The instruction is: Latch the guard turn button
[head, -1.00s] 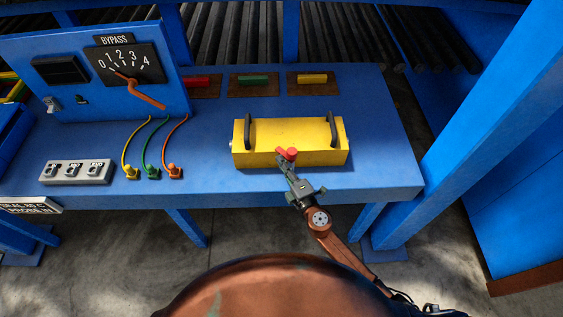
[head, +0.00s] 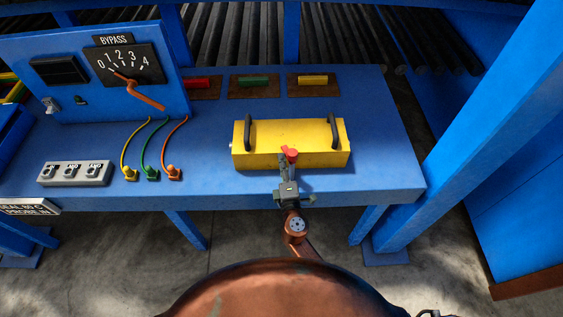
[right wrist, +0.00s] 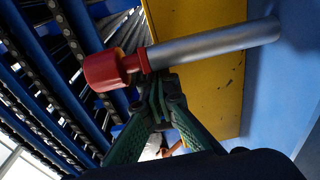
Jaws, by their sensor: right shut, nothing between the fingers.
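The guard is a yellow box (head: 265,155) with two dark handles, on the blue bench. Its red turn button (head: 290,155) is at the front, right of the middle. In the right wrist view the red button (right wrist: 108,70) sits on the end of a grey metal post (right wrist: 215,42), beside the yellow guard (right wrist: 215,85). My right gripper (head: 286,164) is shut and empty, just in front of the button. In the right wrist view its green fingertips (right wrist: 160,85) meet close to the button's red neck; I cannot tell whether they touch.
A bypass panel (head: 90,90) with a dial and orange pointer stands at the left. Yellow, green and orange plugs (head: 151,173) on cables and a grey switch block (head: 75,173) lie beside it. A blue post (head: 470,130) rises at the right. The bench's right end is clear.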

